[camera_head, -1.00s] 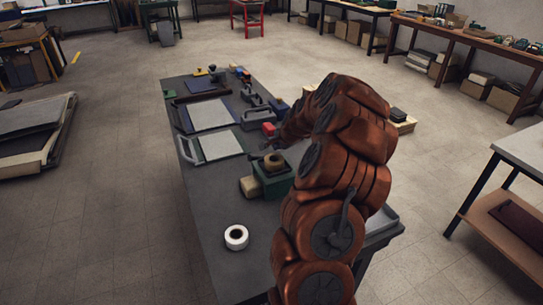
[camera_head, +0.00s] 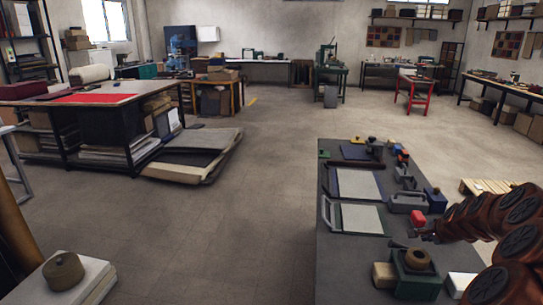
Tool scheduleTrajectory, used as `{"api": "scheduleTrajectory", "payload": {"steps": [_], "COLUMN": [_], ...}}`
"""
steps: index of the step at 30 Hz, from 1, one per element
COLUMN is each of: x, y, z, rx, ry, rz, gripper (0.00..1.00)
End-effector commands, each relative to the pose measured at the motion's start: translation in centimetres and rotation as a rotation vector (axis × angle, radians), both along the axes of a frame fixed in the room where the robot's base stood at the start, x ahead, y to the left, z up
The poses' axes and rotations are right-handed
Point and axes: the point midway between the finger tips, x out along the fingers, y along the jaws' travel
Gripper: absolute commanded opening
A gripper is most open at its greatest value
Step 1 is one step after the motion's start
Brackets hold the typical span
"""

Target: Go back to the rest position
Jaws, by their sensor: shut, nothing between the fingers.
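My copper-coloured arm (camera_head: 490,220) comes in from the right edge over the dark worktable (camera_head: 345,265). Its end, my gripper (camera_head: 424,235), is small and dark, low over the table's right side. It is shut with nothing in it. It is close to a red block (camera_head: 418,218) and just behind a green box with a brown ring (camera_head: 417,259) on top. I cannot tell whether it touches anything.
Two framed light panels (camera_head: 358,218) and a grey handled tool (camera_head: 406,202) lie on the worktable. A tan block (camera_head: 384,275) sits beside the green box. A long table with red cloth (camera_head: 95,98) stands at left. Open floor (camera_head: 230,230) lies between.

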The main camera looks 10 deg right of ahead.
Motion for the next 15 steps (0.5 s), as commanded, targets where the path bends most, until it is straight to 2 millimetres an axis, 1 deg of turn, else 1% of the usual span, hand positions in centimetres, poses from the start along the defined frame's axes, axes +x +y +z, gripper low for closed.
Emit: {"api": "scheduleTrajectory", "payload": {"steps": [2,5,6,10,11,12,13,14,15], "x": [0.4,1.1,1.2,0.6,0.3,-0.3,-0.7,-1.3,-2.1], "y": [1.7,5.7,7.9,15.2,16.9,19.0,20.5,22.0,23.9], "z": [0.7,2.0,2.5,4.4,4.7,5.2,5.5,5.7,6.1], "rx": [-0.003,-0.013,-0.016,-0.037,-0.042,-0.051,-0.058,-0.064,-0.073], "ry": [0.009,0.033,0.051,0.112,0.128,0.148,0.163,0.179,0.202], "rz": [0.042,0.14,0.194,0.382,0.425,0.481,0.524,0.565,0.62], "gripper": [0.0,0.0,0.0,0.0,0.0,0.0,0.0,0.0,0.0]}}
